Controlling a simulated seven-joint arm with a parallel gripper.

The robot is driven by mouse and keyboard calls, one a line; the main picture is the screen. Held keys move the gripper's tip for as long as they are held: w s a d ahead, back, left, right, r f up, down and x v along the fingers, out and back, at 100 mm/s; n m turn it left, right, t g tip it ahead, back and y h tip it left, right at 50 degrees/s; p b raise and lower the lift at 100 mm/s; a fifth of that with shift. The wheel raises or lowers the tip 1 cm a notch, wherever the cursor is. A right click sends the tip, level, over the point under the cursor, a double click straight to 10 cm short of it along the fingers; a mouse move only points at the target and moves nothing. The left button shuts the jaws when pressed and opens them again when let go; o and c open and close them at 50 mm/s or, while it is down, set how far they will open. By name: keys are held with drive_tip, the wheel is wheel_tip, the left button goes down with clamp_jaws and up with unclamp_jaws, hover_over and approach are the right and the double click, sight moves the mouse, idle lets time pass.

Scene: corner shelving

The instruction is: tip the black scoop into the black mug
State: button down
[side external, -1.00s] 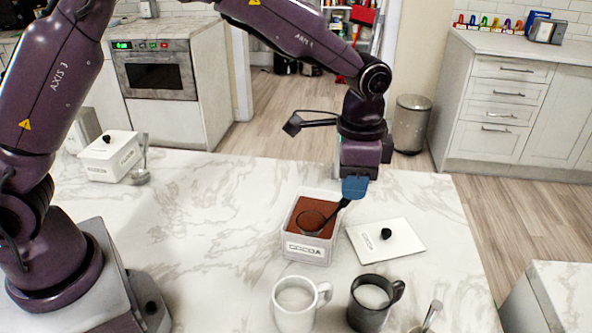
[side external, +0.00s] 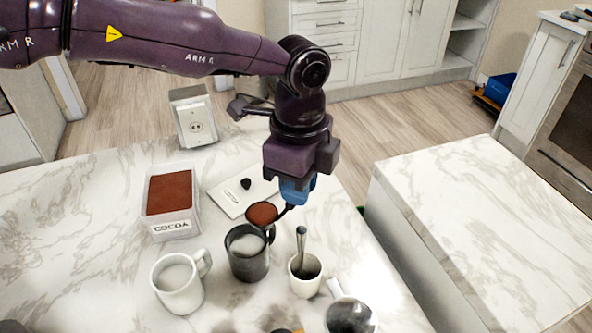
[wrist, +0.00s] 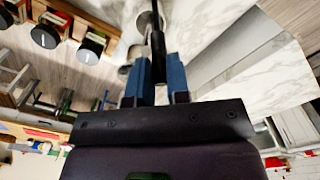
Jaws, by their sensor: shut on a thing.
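My gripper (side external: 297,190) is shut on the handle of the black scoop. The scoop's bowl (side external: 262,213), full of brown cocoa and looking level, is just above the far rim of the black mug (side external: 248,262). I cannot tell whether it touches the rim. The mug stands upright with a pale, milk-like filling. In the wrist view the blue fingertips (wrist: 160,82) close around the dark scoop handle (wrist: 157,45); the bowl is not clear there.
The open cocoa box (side external: 172,225) stands left of the mug, with its lid (side external: 228,199) behind. A white mug (side external: 180,290) is at the front left. A small white cup (side external: 306,283) with a spoon stands right of the black mug. A round dark-topped vessel (side external: 349,316) is at the front right.

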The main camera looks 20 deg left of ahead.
drive_tip(key=shift+f, duration=0.35)
drive_tip(key=s+a+t+h, duration=0.5)
drive_tip(key=s+t, duration=0.3)
drive_tip(key=s+a+f+t+h, duration=0.3)
drive_tip(key=s+f+t+h, duration=0.2)
drive_tip(key=t, duration=0.4)
drive_tip(key=shift+s+f, duration=0.55)
drive_tip(key=shift+f, duration=0.65)
drive_tip(key=shift+a, duration=0.1)
idle(0.4)
